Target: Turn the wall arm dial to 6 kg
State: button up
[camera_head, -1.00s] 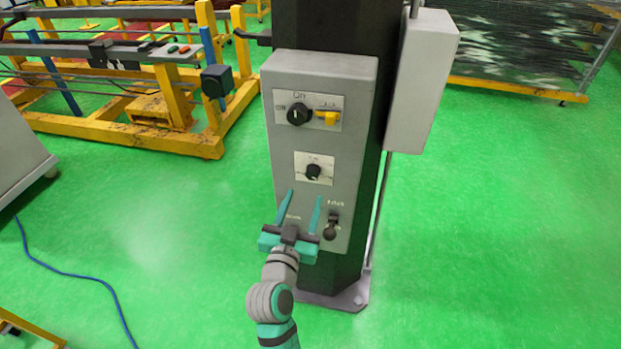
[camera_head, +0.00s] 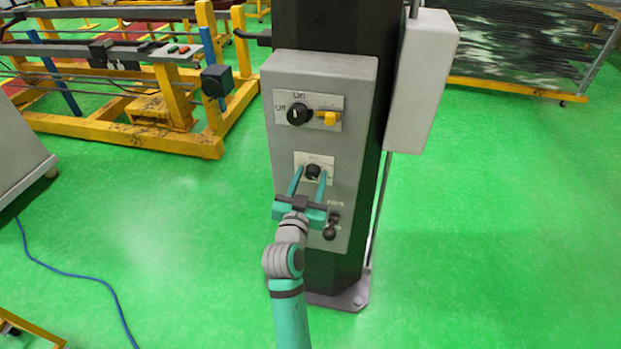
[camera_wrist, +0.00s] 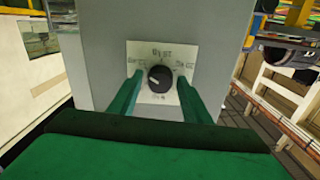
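The dial is a round black knob (camera_head: 313,172) on a small white plate in the middle of the grey control box (camera_head: 355,110). In the wrist view the knob (camera_wrist: 159,78) sits between my two fingers, with a light pointer mark toward its lower left; the plate's lettering is too blurred to read. My gripper (camera_head: 308,173) has teal fingers that stand apart on either side of the knob. The gap shows in the wrist view (camera_wrist: 160,90) too, and no finger visibly touches the knob. I cannot tell how far the fingertips are from the plate.
Above are a black On/Off knob (camera_head: 299,114) and a yellow switch (camera_head: 327,118). A black lever (camera_head: 331,227) is below, right of my gripper. A white box (camera_head: 422,80) is on the post's right. Green floor is clear around the post.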

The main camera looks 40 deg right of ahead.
jog(key=c, duration=0.7)
jog(key=shift+c, duration=0.2)
jog(key=shift+n, duration=0.3)
jog(key=n, duration=1)
jog(key=shift+n, duration=0.4)
jog(key=n, duration=1.2)
jog(key=shift+n, duration=0.3)
jog(key=shift+f, duration=0.1)
